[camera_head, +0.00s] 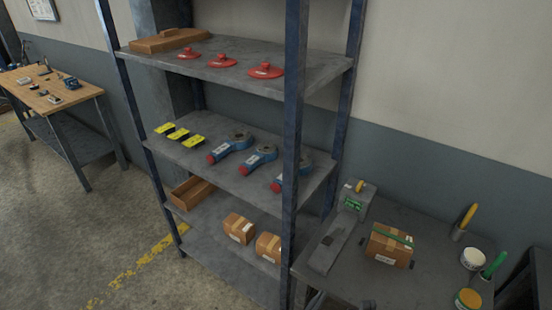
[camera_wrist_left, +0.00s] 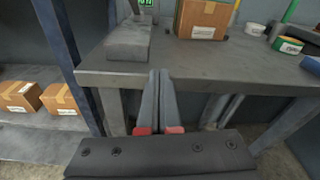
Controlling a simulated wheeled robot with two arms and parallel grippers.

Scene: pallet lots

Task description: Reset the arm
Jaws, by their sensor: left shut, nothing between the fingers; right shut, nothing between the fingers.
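My left gripper (camera_wrist_left: 159,76) is shut and empty in the left wrist view, its two grey fingers together in front of the grey side table's edge, red marks near their base. In the head view a dark part of it (camera_head: 316,300) barely shows at the bottom edge, by the shelf post. My right gripper (camera_head: 368,304) shows only as a small tip at the bottom edge of the head view, to the right of the left one; it appears shut and holds nothing visible. The rest of both arms is out of the head view.
A grey shelf rack (camera_head: 294,150) holds red lids, blue tools, yellow-black items and cardboard boxes. The grey side table (camera_head: 408,283) carries a strapped carton (camera_head: 389,246), a grey device (camera_head: 353,203) and tubs. A wooden workbench (camera_head: 88,92) stands far left. The floor (camera_head: 60,230) there is clear.

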